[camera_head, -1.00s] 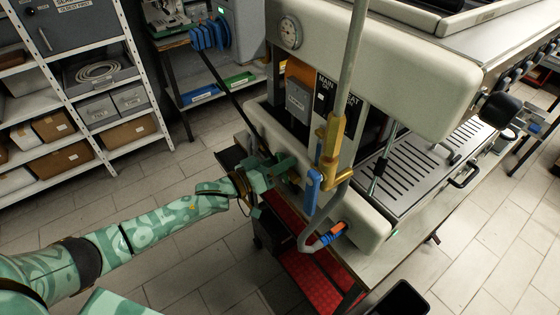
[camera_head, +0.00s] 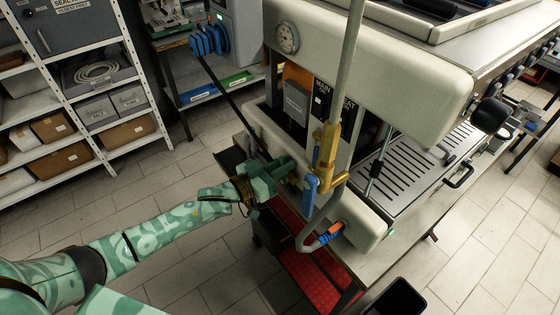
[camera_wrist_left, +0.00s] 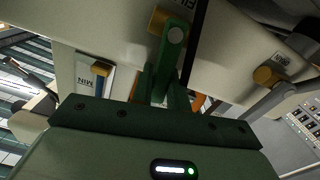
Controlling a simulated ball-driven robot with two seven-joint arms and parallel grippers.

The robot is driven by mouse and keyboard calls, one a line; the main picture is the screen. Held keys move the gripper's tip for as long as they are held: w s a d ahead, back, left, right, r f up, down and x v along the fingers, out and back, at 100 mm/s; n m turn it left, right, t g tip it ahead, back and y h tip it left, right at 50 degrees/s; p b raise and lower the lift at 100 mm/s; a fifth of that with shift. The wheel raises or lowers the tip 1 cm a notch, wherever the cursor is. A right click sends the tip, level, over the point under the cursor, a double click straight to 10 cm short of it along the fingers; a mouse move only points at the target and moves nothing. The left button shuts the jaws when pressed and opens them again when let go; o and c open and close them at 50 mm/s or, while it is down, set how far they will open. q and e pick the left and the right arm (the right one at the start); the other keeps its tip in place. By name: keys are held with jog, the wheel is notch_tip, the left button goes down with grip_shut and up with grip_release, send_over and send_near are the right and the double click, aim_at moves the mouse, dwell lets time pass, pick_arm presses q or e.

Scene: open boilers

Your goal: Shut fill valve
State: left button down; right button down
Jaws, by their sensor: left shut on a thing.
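A green lever (camera_wrist_left: 174,48) with a round pivot sits at a brass fitting on the cream machine panel in the left wrist view. Part of a label shows beside it; I take this lever to be the fill valve. My left gripper (camera_wrist_left: 163,88) is shut on the lever's lower end. In the head view my left gripper (camera_head: 283,168) is at the machine's lower left end, where its fingers and the lever blend together. The lever's exact angle is hard to tell there. My right gripper is not in view.
A brass valve (camera_head: 330,145) with a blue lever (camera_head: 310,192) stands just right of my left gripper, on a grey vertical pipe (camera_head: 350,75). A pressure gauge (camera_head: 286,38) is above. Shelving (camera_head: 100,85) stands at the left. Tiled floor (camera_head: 180,270) is open in front.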

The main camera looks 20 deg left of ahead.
pick_arm(q)
jog(key=shift+s+d+m, duration=0.3)
jog(key=shift+d+m, duration=0.05)
jog(key=shift+m, duration=0.65)
jog(key=c, duration=1.4)
grip_release()
jog(key=shift+o, duration=0.2)
jog(key=v, duration=1.6)
jog(key=shift+s+a+f, duration=0.1)
jog(key=shift+s, duration=0.05)
